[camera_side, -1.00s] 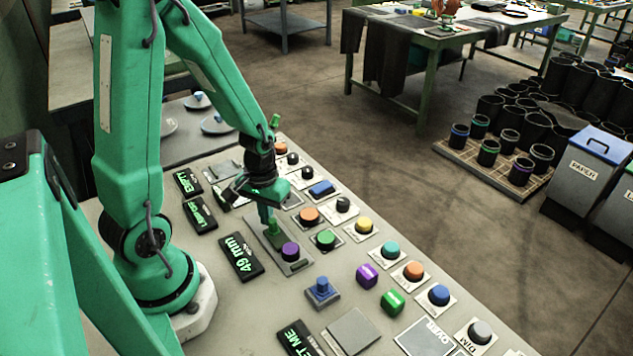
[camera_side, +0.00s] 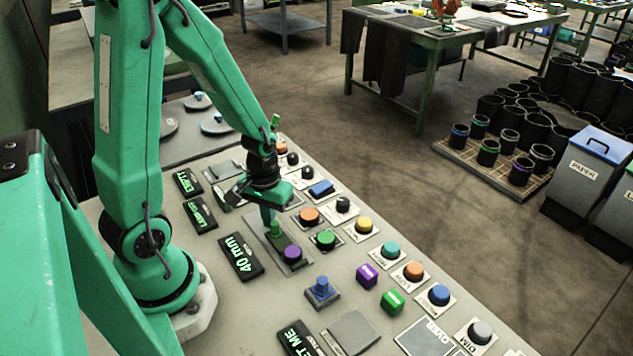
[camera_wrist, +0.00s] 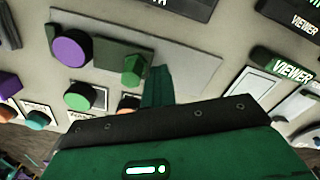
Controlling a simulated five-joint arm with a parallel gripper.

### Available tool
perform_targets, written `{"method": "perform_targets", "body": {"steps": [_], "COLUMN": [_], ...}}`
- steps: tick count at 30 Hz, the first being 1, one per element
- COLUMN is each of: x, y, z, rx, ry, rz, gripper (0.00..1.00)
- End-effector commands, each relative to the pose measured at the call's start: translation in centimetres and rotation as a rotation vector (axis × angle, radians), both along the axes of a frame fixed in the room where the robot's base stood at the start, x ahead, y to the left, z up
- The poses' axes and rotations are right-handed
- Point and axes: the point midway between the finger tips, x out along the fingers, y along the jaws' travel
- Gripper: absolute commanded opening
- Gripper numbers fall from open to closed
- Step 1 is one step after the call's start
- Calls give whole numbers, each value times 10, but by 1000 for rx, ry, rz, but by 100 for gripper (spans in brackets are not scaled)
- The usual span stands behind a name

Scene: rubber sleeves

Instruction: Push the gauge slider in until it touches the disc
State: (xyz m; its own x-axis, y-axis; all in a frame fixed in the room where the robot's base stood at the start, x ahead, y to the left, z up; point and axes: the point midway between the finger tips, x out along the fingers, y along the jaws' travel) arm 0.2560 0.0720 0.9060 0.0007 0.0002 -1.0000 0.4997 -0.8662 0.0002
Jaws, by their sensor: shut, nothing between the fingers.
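The gauge has a grey base plate (camera_side: 303,266) with a purple disc (camera_side: 293,253) at its near end. The green slider (camera_side: 277,230) stands on the dark rail, apart from the disc. In the wrist view the slider (camera_wrist: 132,71) is at the centre and the purple disc (camera_wrist: 70,52) lies to its left, with bare rail between them. My gripper (camera_side: 267,222) is shut and empty, its fingers down at the slider's side away from the disc. In the wrist view the fingertips (camera_wrist: 156,88) are close beside the slider; contact is hard to tell. The gauge's display (camera_side: 239,256) reads 40 mm.
A green round button (camera_side: 326,238) sits beside the gauge, and an orange one (camera_side: 309,214) is behind it. A blue knob (camera_side: 321,289) stands on the near side of the disc. More buttons and displays crowd the panel around the gauge.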

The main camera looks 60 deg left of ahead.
Motion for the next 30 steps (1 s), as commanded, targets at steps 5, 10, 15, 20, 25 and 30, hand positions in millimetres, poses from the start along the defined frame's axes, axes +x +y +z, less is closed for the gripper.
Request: {"method": "perform_targets", "body": {"steps": [5, 10, 15, 20, 25, 30], "x": [-1, -1, 0, 0, 0, 0], "y": [0, 3, 8, 12, 15, 15], "z": [0, 0, 0, 0, 0, 0], "rx": [0, 0, -1, -1, -1, 0], "ry": [2, 2, 2, 1, 1, 1], "rz": [0, 1, 2, 1, 1, 0], "gripper": [0, 0, 0, 0, 0, 0]}}
